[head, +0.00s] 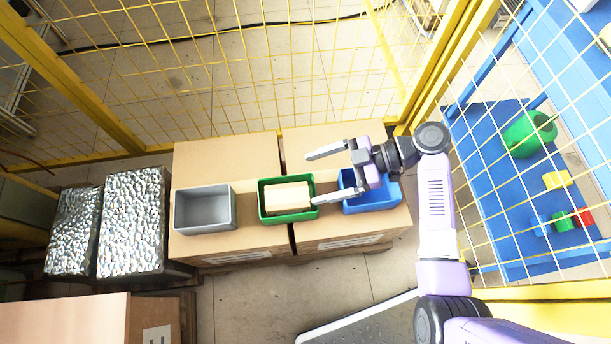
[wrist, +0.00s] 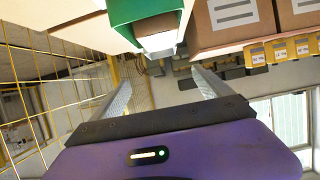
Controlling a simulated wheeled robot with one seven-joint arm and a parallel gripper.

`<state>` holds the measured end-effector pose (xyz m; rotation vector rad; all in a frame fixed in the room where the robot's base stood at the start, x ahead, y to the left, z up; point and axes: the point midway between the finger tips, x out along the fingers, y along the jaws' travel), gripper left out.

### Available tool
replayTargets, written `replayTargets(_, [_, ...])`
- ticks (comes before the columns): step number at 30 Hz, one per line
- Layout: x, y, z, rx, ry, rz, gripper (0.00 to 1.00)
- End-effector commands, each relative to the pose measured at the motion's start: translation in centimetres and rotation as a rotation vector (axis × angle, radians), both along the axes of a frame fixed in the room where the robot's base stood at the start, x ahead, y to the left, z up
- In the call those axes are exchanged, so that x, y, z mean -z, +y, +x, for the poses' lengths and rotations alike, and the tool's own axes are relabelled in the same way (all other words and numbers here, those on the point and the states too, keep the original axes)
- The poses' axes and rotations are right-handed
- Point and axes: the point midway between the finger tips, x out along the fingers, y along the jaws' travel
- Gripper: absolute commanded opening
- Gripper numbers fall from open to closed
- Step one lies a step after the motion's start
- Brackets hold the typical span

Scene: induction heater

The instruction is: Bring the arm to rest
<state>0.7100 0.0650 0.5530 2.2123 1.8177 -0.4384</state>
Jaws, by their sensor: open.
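My gripper (head: 318,176) is open and empty in the head view, its two fingers spread and pointing left. It hangs over the boxes, between the green bin and the blue bin. The lower finger's tip is close to the right rim of the green bin (head: 288,217). A light tan block (head: 288,198) lies in the green bin. The blue bin (head: 372,205) is partly hidden under my gripper. In the wrist view the two fingers (wrist: 163,90) are apart with nothing between them. The green bin (wrist: 138,12) shows at the top of that view.
A grey empty bin (head: 204,210) stands left on the cardboard boxes (head: 225,155). Foil-wrapped boxes (head: 133,222) stand further left. A yellow mesh fence (head: 260,75) runs behind and on the right. Beyond it, a blue surface (head: 500,220) holds a green cylinder and coloured blocks.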

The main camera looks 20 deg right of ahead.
Motion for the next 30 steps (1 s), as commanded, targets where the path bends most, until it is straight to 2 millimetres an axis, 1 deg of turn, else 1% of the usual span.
replayTargets(1, [-0.2, -0.4, 0.0, 0.002, -0.001, 0.0, 0.89])
replayTargets(5, [-0.4, -0.8, -0.2, 0.0, 0.0, 0.0, 0.89])
replayTargets(21, [-0.3, -0.8, -0.2, 0.0, 0.001, 0.001, 0.89])
replayTargets(24, [-0.3, -0.8, 0.0, 0.019, 0.028, 0.007, 0.89])
replayTargets(26, [-0.2, -1.1, 0.9, 0.078, 0.063, 0.009, 0.89])
replayTargets(29, [0.2, -2.8, 4.3, 0.268, 0.131, -0.019, 0.89])
replayTargets(30, [0.1, -3.9, 5.8, 0.366, 0.147, -0.035, 0.89])
